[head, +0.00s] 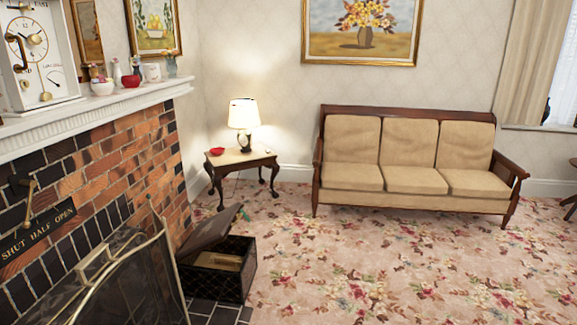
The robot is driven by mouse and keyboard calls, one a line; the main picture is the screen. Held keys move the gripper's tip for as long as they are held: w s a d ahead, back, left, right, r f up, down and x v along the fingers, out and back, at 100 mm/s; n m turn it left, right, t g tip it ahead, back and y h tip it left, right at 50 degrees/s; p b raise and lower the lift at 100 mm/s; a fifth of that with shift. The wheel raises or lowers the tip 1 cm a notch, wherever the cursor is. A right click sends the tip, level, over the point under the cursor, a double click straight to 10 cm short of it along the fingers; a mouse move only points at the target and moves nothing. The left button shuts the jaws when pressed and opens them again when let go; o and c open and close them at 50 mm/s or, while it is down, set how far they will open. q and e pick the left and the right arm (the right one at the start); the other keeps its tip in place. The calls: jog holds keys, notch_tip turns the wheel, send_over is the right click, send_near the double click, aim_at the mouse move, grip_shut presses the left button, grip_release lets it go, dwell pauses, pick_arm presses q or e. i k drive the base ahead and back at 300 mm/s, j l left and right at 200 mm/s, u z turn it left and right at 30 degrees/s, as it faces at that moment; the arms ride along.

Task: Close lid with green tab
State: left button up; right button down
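A dark box (235,284) with a patterned front stands on the floor at the lower left, beside the fireplace. Its brown lid (211,229) is raised and tilted, leaving the box open. A small greenish tab (245,214) shows near the lid's right upper edge; it is too small to make out well. A light brown surface shows inside the box. Neither of my grippers is in view.
A brass-framed fire screen (133,280) stands close left of the box, before the brick fireplace (100,175). A side table (241,157) with a lamp and a sofa (408,160) stand behind. The floral carpet (400,265) right of the box is clear.

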aim_at(215, 229)
jog(key=i, duration=0.8)
jog(key=i+u, duration=0.1)
jog(key=i, duration=0.75)
